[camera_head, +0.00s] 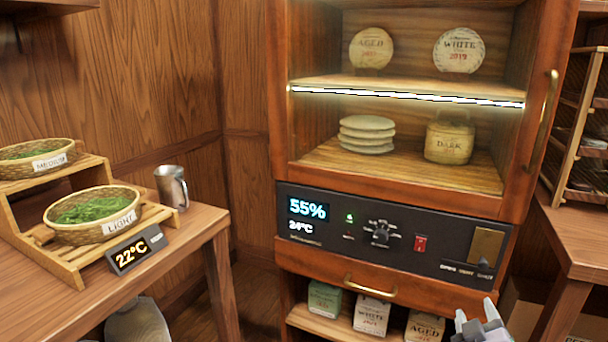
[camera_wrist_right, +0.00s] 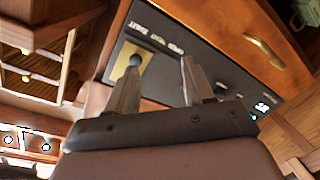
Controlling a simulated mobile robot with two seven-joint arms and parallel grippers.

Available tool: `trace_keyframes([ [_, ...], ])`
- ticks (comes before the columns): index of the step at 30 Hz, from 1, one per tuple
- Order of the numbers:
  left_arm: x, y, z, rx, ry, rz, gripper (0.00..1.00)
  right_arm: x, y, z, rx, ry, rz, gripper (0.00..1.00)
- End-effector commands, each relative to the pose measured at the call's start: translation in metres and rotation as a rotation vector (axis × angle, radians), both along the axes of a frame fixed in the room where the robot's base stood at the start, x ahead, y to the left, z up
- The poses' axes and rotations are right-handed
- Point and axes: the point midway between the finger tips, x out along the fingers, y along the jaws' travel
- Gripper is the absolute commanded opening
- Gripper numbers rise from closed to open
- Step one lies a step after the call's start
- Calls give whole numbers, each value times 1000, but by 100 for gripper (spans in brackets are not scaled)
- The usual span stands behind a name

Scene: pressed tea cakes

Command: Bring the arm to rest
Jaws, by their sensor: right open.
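My right gripper (camera_head: 478,322) shows at the bottom right of the head view, in front of the cabinet (camera_head: 400,195) and below its control panel (camera_head: 340,240). In the right wrist view its two fingers (camera_wrist_right: 155,85) stand apart with nothing between them. Behind them are the dark panel and a brass plate (camera_wrist_right: 133,60) with a dark knob or switch on it. The brass plate (camera_head: 486,246) is also at the panel's right end in the head view. My left gripper is not in view.
Below is a drawer handle (camera_head: 370,288) above wrapped boxes (camera_head: 371,315). A table (camera_head: 190,250) at left bears baskets and a metal mug (camera_head: 171,187). A shelf rack (camera_head: 575,130) stands at right.

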Motion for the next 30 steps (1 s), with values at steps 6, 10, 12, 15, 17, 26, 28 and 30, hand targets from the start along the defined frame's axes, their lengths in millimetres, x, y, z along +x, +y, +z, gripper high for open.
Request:
trace_keyframes([
  [6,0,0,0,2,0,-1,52,-75,77,-89,286,178,189,52],
  [10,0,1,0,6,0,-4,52,-126,123,-124,469,280,272,52],
  [12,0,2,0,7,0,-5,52,-153,144,-137,561,332,305,52],
  [15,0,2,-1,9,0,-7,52,-191,174,-150,692,402,340,52],
  [17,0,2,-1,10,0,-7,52,-213,190,-155,769,443,357,52],
  [26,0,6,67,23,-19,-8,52,-216,186,-94,763,437,351,52],
  [28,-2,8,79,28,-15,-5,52,-217,185,-80,758,436,349,52],
  [30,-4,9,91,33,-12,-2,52,-218,183,-66,753,434,347,52],
])
